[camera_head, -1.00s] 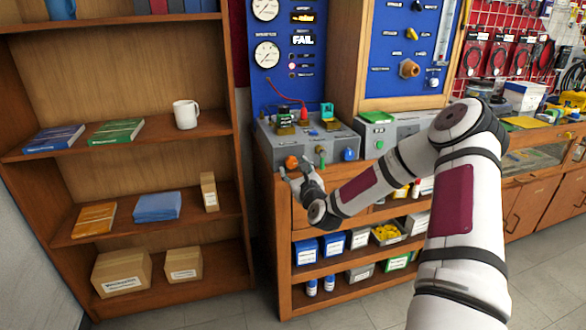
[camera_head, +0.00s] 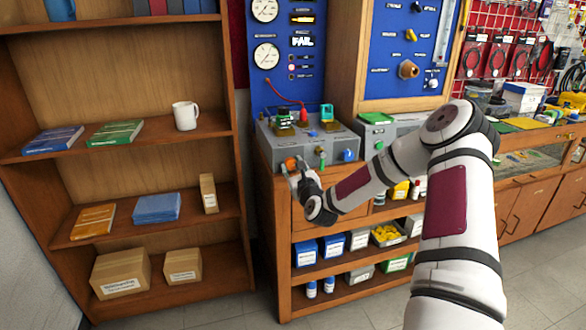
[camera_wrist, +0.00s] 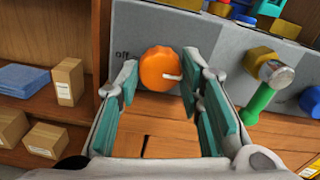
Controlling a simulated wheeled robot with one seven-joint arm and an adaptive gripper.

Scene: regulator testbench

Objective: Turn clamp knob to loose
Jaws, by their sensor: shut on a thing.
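An orange knob (camera_wrist: 160,66) is on the front of the grey bench unit (camera_wrist: 225,45). Its white mark points right, and an "off" label is at its upper left. The knob also shows in the head view (camera_head: 290,162). My gripper (camera_wrist: 158,84) has its teal-padded fingers on either side of the knob and is shut on it. In the head view my gripper (camera_head: 294,177) is at the unit's front left corner. I cannot read which one is labelled clamp.
The wooden bench edge (camera_wrist: 170,130) lies below the knob. A wooden shelf (camera_head: 150,235) with boxes and books stands to the left. Gauges and a lit FAIL display (camera_head: 302,41) are on the blue panel above. A red cable (camera_head: 290,93) hangs above the unit.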

